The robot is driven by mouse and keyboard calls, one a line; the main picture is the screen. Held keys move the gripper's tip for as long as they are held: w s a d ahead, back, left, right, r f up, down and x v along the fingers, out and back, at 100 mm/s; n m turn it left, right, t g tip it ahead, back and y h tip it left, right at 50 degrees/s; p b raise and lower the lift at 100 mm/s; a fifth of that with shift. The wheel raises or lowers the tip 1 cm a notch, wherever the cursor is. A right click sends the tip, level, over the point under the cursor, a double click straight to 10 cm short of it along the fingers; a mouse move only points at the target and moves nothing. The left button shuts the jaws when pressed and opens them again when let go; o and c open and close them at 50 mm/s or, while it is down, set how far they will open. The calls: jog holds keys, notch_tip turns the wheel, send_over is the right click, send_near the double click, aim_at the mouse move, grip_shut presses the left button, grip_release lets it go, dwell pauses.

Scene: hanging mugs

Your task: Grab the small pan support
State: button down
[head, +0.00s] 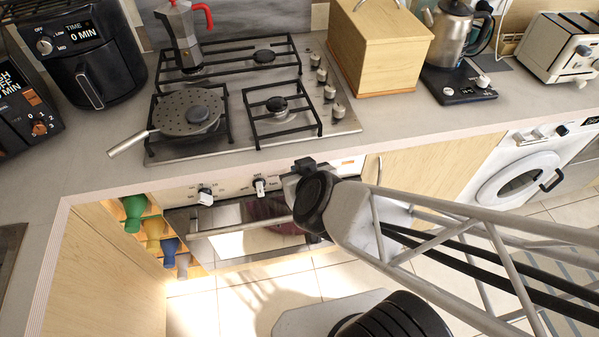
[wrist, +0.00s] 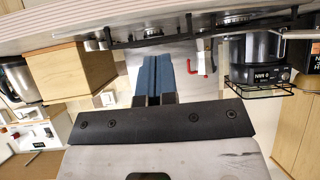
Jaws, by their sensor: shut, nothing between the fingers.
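The hob (head: 340,125) carries black wire pan supports. The smaller support (head: 282,108) stands at the front right over a burner, with nothing on it. Another support (head: 225,135) at the front left bears a grey perforated pan (head: 188,112). A wide support (head: 225,68) runs along the back, with a moka pot (head: 187,35) on its left. In the wrist view, dark support bars (wrist: 200,36) cross the top; I cannot tell which support they belong to. My gripper's blue fingers (wrist: 153,80) are together and empty. In the head view, my wrist is in front of the oven, below the counter edge; the fingers are hidden.
A wooden box (head: 378,45) stands right of the hob, with a kettle (head: 453,35) and toaster (head: 562,48) beyond. An air fryer (head: 95,65) is at the left. Oven knobs (head: 205,195) project below.

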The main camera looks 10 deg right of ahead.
jog(key=c, duration=1.1)
grip_release()
jog(key=shift+c, duration=0.2)
jog(key=shift+w, duration=0.1)
notch_tip(320, 180, up, 4)
jog(key=g+h, duration=0.1)
jog(key=g, duration=0.8)
send_over(250, 117)
jog(key=shift+f+m, duration=0.15)
jog(key=shift+m, duration=0.15)
jog(key=shift+w+d, duration=0.25)
jog(key=shift+w, duration=0.3)
